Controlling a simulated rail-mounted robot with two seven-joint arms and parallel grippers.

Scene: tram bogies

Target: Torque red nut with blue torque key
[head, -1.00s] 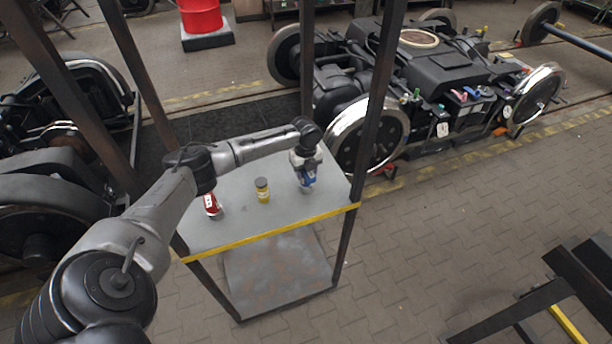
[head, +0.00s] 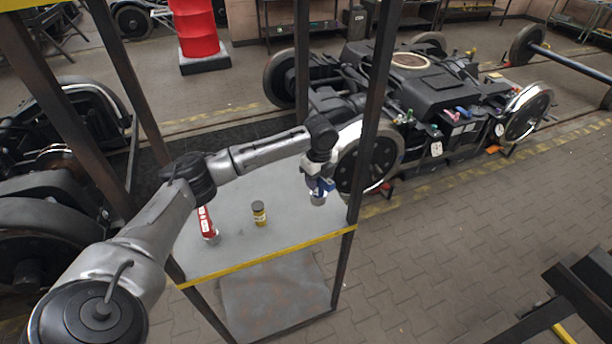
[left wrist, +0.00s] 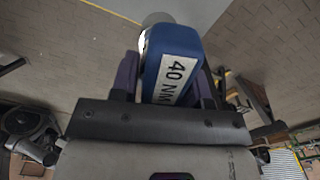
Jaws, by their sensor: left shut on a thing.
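The blue torque key (head: 325,185) hangs below my left gripper (head: 319,180) near the right edge of the grey table. The gripper is shut on it. In the left wrist view the blue key (left wrist: 166,62), with a white "40 NM" label, sits between the dark fingers (left wrist: 165,80). Its pale round end points away from the gripper. Beyond the table stands the bogie (head: 425,85), with small coloured parts along its near side. One is a pinkish-red part (head: 462,112); I cannot tell whether it is the red nut. My right gripper is not in view.
A red key (head: 207,223) and a yellow one (head: 259,214) stand on the table (head: 235,245). Dark frame posts (head: 372,110) rise beside the table, one close to my left gripper. A red barrel (head: 196,28) stands behind.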

